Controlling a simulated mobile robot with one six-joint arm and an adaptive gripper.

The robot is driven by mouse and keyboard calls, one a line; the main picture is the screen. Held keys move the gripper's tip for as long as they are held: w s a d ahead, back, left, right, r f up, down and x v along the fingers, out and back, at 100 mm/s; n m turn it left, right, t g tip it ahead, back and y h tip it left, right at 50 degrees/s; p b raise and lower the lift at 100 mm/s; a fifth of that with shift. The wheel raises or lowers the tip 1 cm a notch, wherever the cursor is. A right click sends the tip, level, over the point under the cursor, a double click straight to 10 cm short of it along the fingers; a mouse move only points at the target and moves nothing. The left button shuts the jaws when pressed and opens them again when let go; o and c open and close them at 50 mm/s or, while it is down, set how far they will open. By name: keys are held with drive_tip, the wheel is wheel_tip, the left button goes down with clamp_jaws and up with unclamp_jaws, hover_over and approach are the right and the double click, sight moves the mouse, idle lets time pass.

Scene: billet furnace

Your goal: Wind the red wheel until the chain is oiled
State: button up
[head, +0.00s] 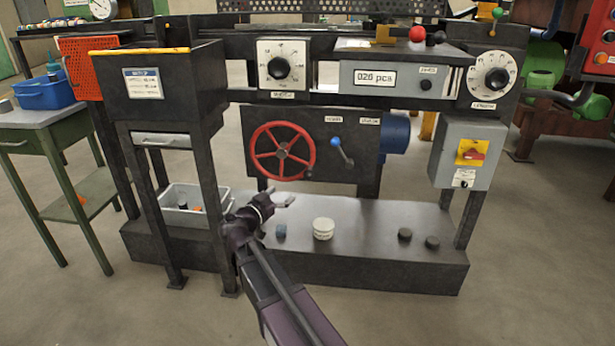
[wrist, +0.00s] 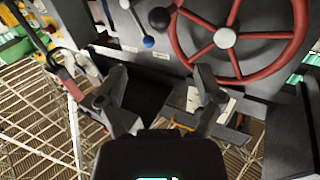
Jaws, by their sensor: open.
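The red wheel (head: 282,154), a spoked handwheel with a grey hub, is on the dark front panel in the head view. In the wrist view the red wheel (wrist: 224,37) fills the upper right, cut by the top edge; a dark round knob (wrist: 159,18) shows by its rim. My gripper (head: 280,198) is low in front of the panel, just below the wheel. In the wrist view my gripper's fingers (wrist: 160,78) are spread apart with nothing between them, and the wheel is beyond them. I cannot make out the chain.
A blue-tipped lever (head: 342,152) is right of the wheel. A grey bin (head: 190,219) stands at left on the low plinth (head: 370,232). White discs (head: 323,228) and small dark pieces lie there too. A grey switch box (head: 468,152) is at right. The floor in front is clear.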

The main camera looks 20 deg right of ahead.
sight(305, 177)
drive_tip(key=x, duration=1.3)
drive_tip(key=shift+w+d, duration=0.2)
drive_tip(key=shift+w, duration=0.05)
clamp_jaws()
